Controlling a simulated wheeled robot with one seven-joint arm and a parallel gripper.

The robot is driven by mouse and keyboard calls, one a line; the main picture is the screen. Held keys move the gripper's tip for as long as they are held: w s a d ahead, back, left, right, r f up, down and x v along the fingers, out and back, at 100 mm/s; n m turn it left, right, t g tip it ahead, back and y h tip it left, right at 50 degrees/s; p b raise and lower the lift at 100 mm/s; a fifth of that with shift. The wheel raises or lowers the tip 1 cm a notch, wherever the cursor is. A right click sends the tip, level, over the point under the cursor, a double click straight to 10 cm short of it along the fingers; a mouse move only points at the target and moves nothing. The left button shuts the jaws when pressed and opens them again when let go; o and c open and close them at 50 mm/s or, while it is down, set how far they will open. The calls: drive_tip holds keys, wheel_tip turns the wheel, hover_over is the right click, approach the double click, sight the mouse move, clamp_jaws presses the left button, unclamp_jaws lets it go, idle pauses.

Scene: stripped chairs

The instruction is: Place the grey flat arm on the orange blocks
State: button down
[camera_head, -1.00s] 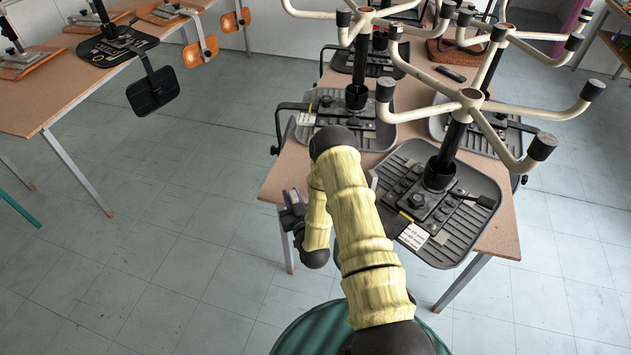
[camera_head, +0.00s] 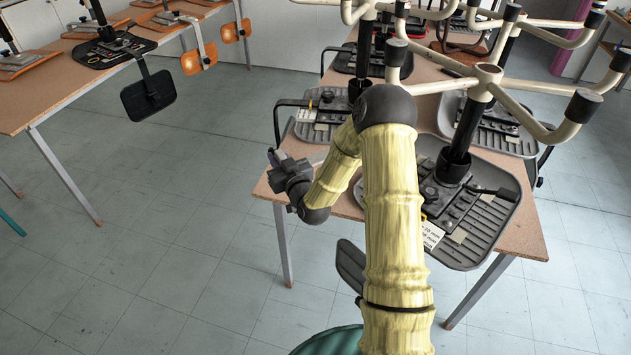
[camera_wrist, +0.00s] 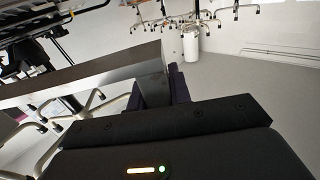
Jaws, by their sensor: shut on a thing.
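My gripper (camera_head: 275,157) is beside the left edge of the right-hand table, turned left, away from the chairs. The head view is too small to show the held piece clearly.
The right table (camera_head: 520,225) bears several upturned grey chairs with spread legs (camera_head: 488,73). A dark flat pad (camera_head: 350,262) hangs below its near edge. The left table (camera_head: 50,90) bears more chair parts, and a black pad (camera_head: 148,95) juts out. Open floor (camera_head: 170,230) lies between the tables.

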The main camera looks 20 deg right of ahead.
drive_tip(key=shift+r, duration=0.1)
drive_tip(key=shift+f, duration=2.95)
drive_tip(key=shift+f, duration=2.2)
drive_tip(key=c, duration=1.7)
unclamp_jaws()
drive_tip(key=shift+f, duration=0.1)
drive_tip(key=o, duration=0.4)
drive_tip(key=shift+r, duration=0.25)
